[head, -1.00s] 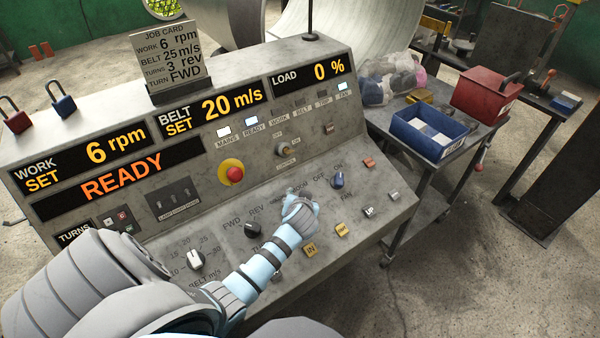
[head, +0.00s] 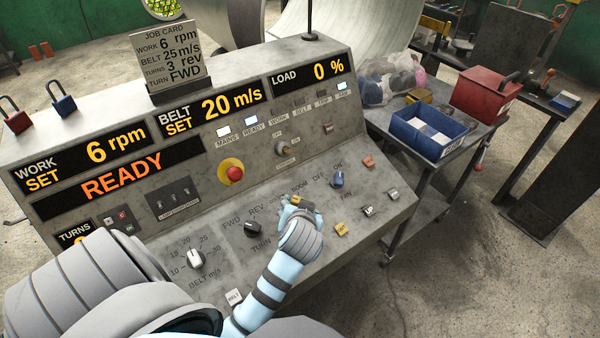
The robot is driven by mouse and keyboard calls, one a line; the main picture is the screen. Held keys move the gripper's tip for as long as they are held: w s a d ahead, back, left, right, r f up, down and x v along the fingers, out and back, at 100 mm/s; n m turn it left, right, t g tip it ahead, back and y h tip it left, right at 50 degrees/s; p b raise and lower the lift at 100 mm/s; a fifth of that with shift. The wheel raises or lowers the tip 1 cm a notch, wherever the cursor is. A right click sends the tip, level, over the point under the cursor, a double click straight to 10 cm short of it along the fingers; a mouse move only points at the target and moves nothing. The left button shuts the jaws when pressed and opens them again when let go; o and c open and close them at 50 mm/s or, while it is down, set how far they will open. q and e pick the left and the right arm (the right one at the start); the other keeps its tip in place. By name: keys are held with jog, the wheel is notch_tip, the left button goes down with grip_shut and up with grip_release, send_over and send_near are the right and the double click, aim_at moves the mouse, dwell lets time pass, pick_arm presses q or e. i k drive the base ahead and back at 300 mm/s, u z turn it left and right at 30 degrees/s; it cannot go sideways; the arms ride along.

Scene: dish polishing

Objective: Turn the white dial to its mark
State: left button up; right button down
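The white dial (head: 196,259) is on the sloping lower panel of the console, at lower left, inside a printed scale from 10 to 30 marked BELT m/s. The job card (head: 170,57) reads belt 25 m/s and the belt display (head: 211,108) reads 20 m/s. The dial's exact pointer direction is too small to tell. My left gripper (head: 299,204) is over the panel right of the black FWD/REV knob, well to the right of the white dial and apart from it. Its fingers are small and partly hidden by its own body. My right gripper is not in view.
The black FWD/REV knob (head: 251,229) lies between the dial and my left gripper. A red stop button (head: 231,172) stands out above, and a blue knob (head: 337,180) is to the right. A white BELT button (head: 234,297) sits below. My forearm crosses the lower panel.

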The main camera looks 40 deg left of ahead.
aim_at(196, 260)
jog(key=k, duration=1.5)
